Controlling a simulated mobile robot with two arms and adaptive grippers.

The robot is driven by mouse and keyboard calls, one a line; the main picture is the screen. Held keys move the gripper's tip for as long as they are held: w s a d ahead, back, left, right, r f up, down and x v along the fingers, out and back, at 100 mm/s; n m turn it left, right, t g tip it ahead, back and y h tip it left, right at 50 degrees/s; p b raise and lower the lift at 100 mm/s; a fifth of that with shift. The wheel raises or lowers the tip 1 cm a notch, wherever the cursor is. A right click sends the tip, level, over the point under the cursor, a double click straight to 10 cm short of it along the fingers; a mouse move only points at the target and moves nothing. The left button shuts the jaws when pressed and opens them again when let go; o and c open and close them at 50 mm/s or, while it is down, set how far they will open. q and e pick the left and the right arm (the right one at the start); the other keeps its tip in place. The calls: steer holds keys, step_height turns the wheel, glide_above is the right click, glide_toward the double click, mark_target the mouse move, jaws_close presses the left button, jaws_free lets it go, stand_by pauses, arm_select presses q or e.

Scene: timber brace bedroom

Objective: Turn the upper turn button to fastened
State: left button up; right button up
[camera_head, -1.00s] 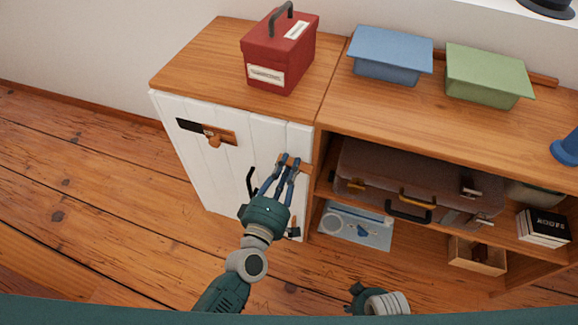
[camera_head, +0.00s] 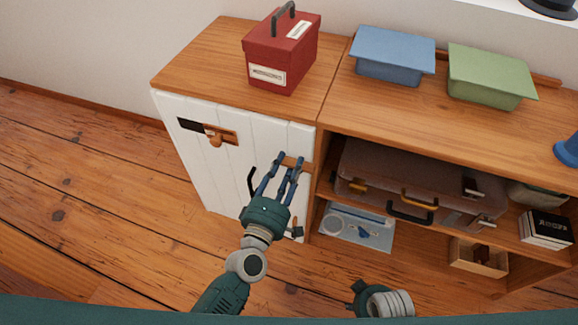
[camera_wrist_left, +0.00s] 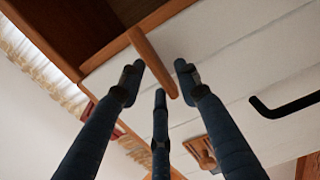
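The upper turn button (camera_head: 293,162) is a small wooden bar at the right edge of the white plank door (camera_head: 190,165). It lies roughly level, with its right end at the cabinet's wooden edge. The wrist view shows this bar (camera_wrist_left: 152,62) reaching from the wooden edge over the white boards. My left gripper (camera_head: 286,170) is open, its blue fingers spread around the bar. In the wrist view the fingers (camera_wrist_left: 158,82) stand either side of the bar with visible gaps; contact cannot be told. My right gripper (camera_head: 358,300) shows only partly at the bottom.
A black door handle (camera_head: 251,182) stands just left of my left fingers. A wooden latch (camera_head: 217,136) is at the door's upper left. A red box (camera_head: 282,50) sits on top. Open shelves with a suitcase (camera_head: 420,185) are to the right.

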arm_select(q)
steer(key=shift+s, duration=0.2)
steer(key=v, duration=1.1)
steer(key=shift+s, duration=0.3)
steer(key=shift+a, duration=0.1)
